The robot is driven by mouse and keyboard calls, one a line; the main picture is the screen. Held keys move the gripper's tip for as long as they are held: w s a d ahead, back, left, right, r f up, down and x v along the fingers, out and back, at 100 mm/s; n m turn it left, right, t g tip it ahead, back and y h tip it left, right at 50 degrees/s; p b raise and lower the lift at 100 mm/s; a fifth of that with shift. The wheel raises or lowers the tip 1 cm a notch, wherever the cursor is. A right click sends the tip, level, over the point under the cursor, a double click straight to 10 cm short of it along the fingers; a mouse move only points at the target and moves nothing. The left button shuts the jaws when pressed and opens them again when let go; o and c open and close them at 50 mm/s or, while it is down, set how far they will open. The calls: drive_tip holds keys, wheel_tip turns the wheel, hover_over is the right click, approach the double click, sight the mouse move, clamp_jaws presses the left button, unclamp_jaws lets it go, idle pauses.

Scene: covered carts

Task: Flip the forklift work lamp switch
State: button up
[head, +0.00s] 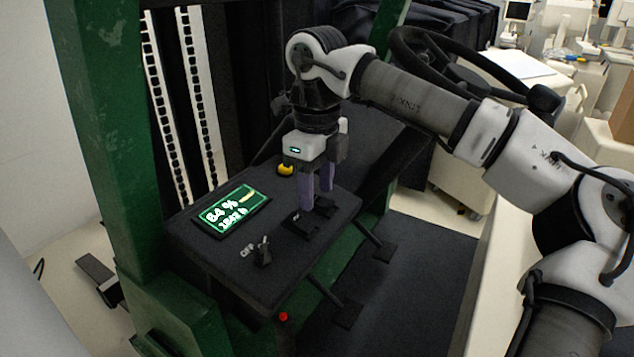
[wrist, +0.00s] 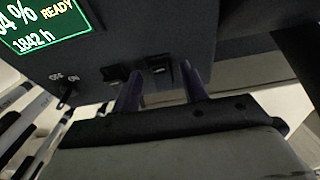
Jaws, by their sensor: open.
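A dark dashboard panel (head: 225,262) carries several controls. Two black rocker-type switches sit side by side near its right edge: one (head: 298,221) at left and one (head: 326,205) at right. Both also show in the wrist view, one (wrist: 115,75) at left, the other (wrist: 160,69) at right. A small dark lever or key (head: 263,255) with OFF and ON marks sits nearer the front, also seen in the wrist view (wrist: 67,95). I cannot read which is the lamp switch. My gripper (head: 317,199) is open and empty, its purple fingers pointing down at the rocker pair; contact is unclear.
A lit green display (head: 231,208) reads 64 %. A yellow knob (head: 285,169) stands behind my gripper, and a red button (head: 283,316) is below the panel edge. A steering wheel (head: 440,60) and green mast post (head: 105,120) flank the panel. Pedals (head: 378,251) lie below.

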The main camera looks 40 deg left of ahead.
drive_tip(key=shift+f, duration=0.15)
drive_tip(key=shift+c, duration=0.4)
clamp_jaws()
drive_tip(key=shift+d+f+y+b, duration=0.1)
drive_tip(key=shift+f+y+b, duration=0.2)
drive_tip(key=shift+b, duration=0.25)
drive_tip(key=shift+d+y+b, duration=0.3)
drive_tip(key=shift+y+b, duration=0.5)
drive_tip(key=shift+b, duration=0.45)
drive_tip(key=shift+d+r+y+b, duration=0.1)
drive_tip(key=shift+d+y+b, duration=0.05)
drive_tip(key=shift+y+b, duration=0.6)
drive_tip(key=shift+r+y, duration=0.2)
drive_tip(key=shift+y, duration=0.05)
